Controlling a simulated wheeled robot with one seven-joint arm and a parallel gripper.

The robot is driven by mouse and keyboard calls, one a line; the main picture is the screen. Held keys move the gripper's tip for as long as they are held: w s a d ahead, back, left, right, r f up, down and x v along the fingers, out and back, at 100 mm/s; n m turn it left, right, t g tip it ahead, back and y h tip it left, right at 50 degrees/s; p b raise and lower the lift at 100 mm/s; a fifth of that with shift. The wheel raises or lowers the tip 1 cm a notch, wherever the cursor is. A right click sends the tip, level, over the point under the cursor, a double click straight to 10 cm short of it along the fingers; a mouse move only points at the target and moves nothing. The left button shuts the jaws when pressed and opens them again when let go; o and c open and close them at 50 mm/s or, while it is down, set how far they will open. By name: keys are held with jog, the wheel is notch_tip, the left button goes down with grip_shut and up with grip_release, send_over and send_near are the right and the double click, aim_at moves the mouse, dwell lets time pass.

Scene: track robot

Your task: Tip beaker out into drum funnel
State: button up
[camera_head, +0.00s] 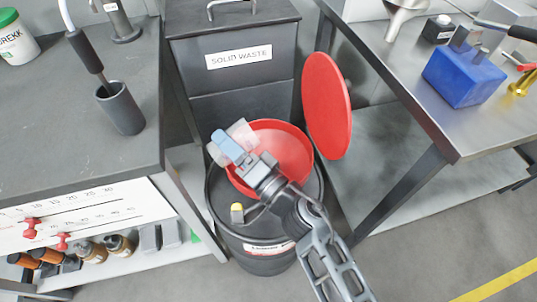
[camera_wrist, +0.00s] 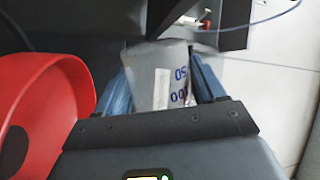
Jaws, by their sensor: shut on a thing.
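The clear beaker (camera_head: 241,130) is in my gripper (camera_head: 230,145), above the left rim of the drum's red funnel (camera_head: 291,150). The wrist view shows the beaker (camera_wrist: 158,72) between the two blue fingers of my gripper (camera_wrist: 162,84), with blue numbers 50 and 100 on its wall. In that view the funnel (camera_wrist: 78,75) is to the left, apart from the beaker. The funnel sits on the black drum (camera_head: 225,215), and its round red lid (camera_head: 327,105) stands open. I cannot tell the beaker's exact tilt or whether anything is inside.
A grey bench (camera_head: 60,130) with a brush in a dark holder (camera_head: 120,108) stands left of the drum. A solid waste bin (camera_head: 235,85) is behind. A steel table (camera_head: 440,120) with a blue block (camera_head: 464,77) is at right.

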jog(key=shift+r+p, duration=0.3)
jog(key=shift+p, duration=0.65)
jog(key=n+p, duration=0.2)
jog(key=p, duration=0.1)
jog(key=shift+a+r+g, duration=0.1)
jog(key=shift+r+g, duration=0.15)
jog(key=shift+g, duration=0.15)
notch_tip(320, 180, down, 2)
jog(key=n+g+p, duration=0.1)
jog(key=n+p, duration=0.2)
jog(key=shift+h+p, duration=0.3)
jog(key=shift+p, duration=0.1)
jog(key=n+p, duration=0.2)
jog(key=shift+r+p, duration=0.25)
jog(key=shift+p, duration=0.1)
jog(key=shift+s+a+f+n+g+p, duration=0.3)
jog(key=shift+a+f+n+g+p, duration=0.15)
jog(key=shift+n, duration=0.25)
jog(key=n+p, duration=0.1)
jog(key=h+p, duration=0.1)
jog(key=shift+s+a+r+n+p, duration=0.25)
jog(key=shift+a+r+n+p, duration=0.05)
jog(key=shift+a+r+n, duration=0.1)
jog(key=shift+s+a+f+n+h+p, duration=0.25)
jog(key=shift+a+f+n+h, duration=0.25)
jog(key=shift+n, duration=0.35)
jog(key=shift+s+a+f+n+h+p, duration=0.25)
jog(key=shift+f+n, duration=0.3)
jog(key=shift+n, duration=0.3)
